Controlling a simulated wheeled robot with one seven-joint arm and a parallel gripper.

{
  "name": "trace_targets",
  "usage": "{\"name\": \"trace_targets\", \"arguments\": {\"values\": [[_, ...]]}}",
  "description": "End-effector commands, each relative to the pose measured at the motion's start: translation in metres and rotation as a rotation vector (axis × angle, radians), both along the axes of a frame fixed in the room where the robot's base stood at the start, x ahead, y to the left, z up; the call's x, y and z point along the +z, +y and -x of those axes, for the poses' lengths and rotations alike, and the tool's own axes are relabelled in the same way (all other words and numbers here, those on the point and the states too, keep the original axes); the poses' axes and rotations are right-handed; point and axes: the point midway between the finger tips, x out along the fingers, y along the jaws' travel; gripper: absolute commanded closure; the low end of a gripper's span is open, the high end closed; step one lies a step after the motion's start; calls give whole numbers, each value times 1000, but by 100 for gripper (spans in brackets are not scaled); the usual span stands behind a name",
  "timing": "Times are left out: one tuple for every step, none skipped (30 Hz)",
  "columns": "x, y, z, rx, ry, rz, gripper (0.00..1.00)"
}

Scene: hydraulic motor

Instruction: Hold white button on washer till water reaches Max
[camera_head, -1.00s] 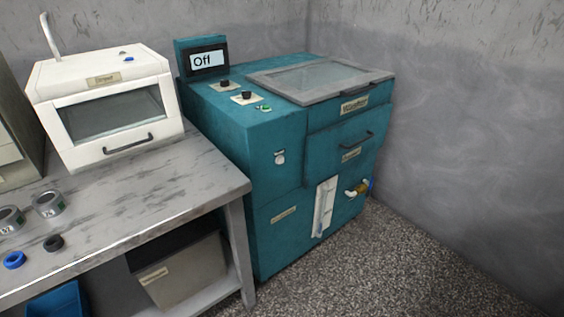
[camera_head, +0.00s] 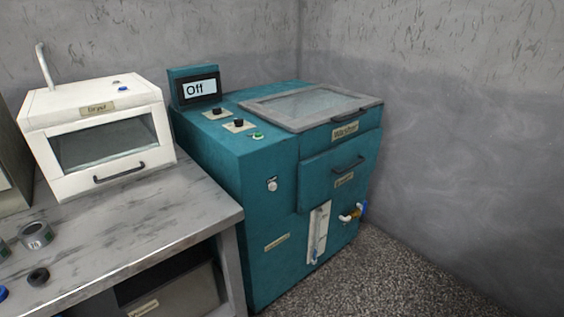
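The teal washer (camera_head: 265,215) stands in the corner, right of the workbench. A round white button (camera_head: 272,185) is on its front face, upper left, with nothing touching it. A white level gauge (camera_head: 318,233) with a clear tube is set low on the front; a little blue shows near its bottom, and its markings are too small to read. Two black knobs (camera_head: 238,122) and a green button (camera_head: 257,136) sit on top. The glass lid (camera_head: 312,105) is closed. My gripper is not in view.
A grey workbench (camera_head: 150,225) on the left carries a white box-shaped machine (camera_head: 100,135), metal rings (camera_head: 36,236) and a small black ring (camera_head: 38,277). A valve with a blue handle (camera_head: 354,212) sticks out at the washer's lower right. The floor (camera_head: 375,275) in front is clear.

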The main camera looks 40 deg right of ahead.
Motion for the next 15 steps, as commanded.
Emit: {"name": "trace_targets", "arguments": {"values": [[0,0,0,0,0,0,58],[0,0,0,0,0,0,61],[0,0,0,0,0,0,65],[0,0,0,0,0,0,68],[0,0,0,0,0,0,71],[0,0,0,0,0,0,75],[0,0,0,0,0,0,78],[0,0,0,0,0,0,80],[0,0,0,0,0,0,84],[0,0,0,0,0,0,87],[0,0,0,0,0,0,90],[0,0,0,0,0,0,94],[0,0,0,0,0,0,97],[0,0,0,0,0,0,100],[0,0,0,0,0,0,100]]}}
